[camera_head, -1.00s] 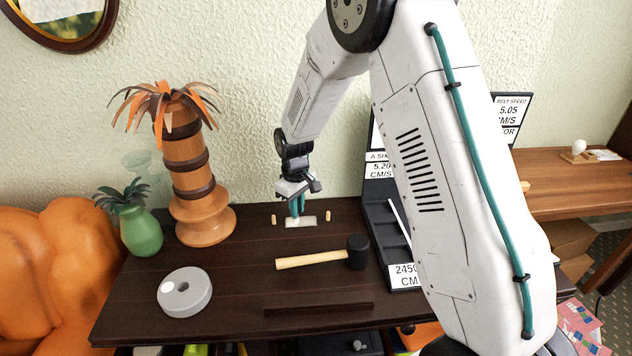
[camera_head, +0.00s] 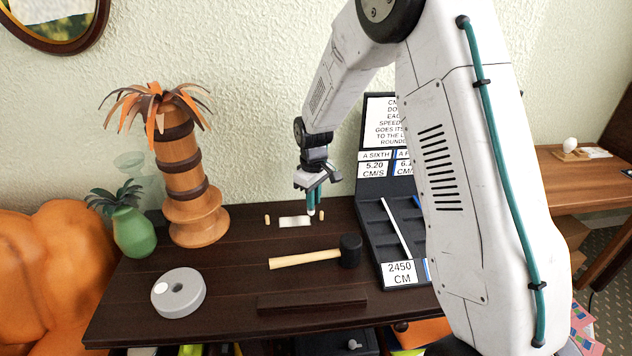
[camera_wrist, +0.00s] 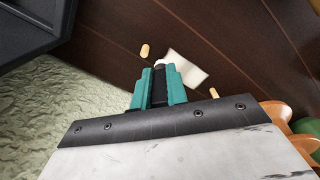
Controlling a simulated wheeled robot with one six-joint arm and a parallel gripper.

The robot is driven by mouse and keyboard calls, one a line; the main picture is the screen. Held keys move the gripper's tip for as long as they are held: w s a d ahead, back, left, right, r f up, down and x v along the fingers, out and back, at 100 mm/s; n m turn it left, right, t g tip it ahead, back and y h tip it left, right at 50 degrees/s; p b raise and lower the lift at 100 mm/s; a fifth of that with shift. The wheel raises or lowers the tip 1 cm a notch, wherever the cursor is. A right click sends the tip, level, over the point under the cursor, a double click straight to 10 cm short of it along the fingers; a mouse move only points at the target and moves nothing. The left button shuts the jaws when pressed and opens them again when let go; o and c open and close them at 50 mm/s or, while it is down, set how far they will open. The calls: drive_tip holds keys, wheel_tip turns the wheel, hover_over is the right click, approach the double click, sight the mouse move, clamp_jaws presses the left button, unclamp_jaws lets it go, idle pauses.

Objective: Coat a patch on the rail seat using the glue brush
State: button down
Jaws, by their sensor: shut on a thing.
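My gripper (camera_head: 314,199) has teal fingers shut on the glue brush, a dark piece with a pale tip. The brush tip shows below the fingers in the head view (camera_head: 311,212) and between them in the wrist view (camera_wrist: 159,64). A pale flat rectangle on the dark table, apparently the rail seat (camera_head: 295,221), lies just left of the brush tip in the head view. It also shows in the wrist view (camera_wrist: 187,68), beside the tip. Whether the tip touches anything is unclear. A coat of glue cannot be made out.
Small wooden pegs stand at the pale piece's left (camera_head: 267,220) and right (camera_head: 322,215). A mallet (camera_head: 305,259), dark bar (camera_head: 312,302) and grey ring (camera_head: 160,304) lie nearer. A black sign stand (camera_head: 372,225) stands close on the right, a palm-shaped tower (camera_head: 190,190) on the left.

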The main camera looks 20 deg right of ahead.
drive_tip(key=shift+r, duration=2.8)
